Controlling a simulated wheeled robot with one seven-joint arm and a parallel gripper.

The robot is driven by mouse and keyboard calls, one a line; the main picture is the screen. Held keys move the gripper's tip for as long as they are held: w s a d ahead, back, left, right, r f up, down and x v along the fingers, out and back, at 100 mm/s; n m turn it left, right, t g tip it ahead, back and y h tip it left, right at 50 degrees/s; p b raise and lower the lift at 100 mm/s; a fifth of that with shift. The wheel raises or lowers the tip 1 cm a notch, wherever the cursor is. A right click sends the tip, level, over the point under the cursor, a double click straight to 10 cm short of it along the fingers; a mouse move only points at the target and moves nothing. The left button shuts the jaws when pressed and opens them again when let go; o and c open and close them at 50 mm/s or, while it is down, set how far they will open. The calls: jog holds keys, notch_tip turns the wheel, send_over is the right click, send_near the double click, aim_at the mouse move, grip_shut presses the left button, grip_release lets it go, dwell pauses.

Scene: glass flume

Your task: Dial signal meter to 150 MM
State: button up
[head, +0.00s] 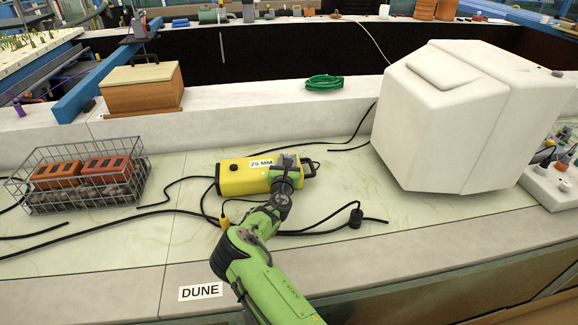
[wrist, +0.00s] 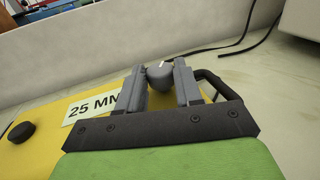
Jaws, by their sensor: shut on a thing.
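The yellow signal meter (head: 243,178) lies on the pale worktop in the middle of the head view. Its label (head: 261,163) reads 25 MM. A black knob (wrist: 21,132) sits at the left of its top in the wrist view, and a black handle (wrist: 216,86) is at its right end. My gripper (wrist: 160,80) is over the right part of the meter, shut on a grey dial knob (wrist: 159,75) with a white mark pointing away from me. In the head view my gripper (head: 285,163) hides this dial.
Black cables (head: 180,212) run around the meter. A wire basket (head: 75,178) with bricks stands left, and a large white box (head: 450,115) stands right. A DUNE label (head: 201,291) is on the front ledge. A green coil (head: 324,82) and wooden box (head: 142,88) sit on the back ledge.

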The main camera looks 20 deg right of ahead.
jog(key=shift+w+a+m+g+h+b, duration=0.1)
jog(key=shift+a+m+g+h+b, duration=0.1)
jog(key=shift+m+g+h+b, duration=0.45)
jog(key=shift+m+h, duration=0.25)
jog(key=shift+h, duration=0.3)
jog(key=o, duration=1)
jog(key=shift+o, duration=0.2)
jog(key=p+v, duration=0.3)
jog(key=v, duration=1.2)
jog(key=shift+s+a, duration=0.2)
jog(key=shift+s, duration=0.1)
jog(key=shift+r, duration=0.1)
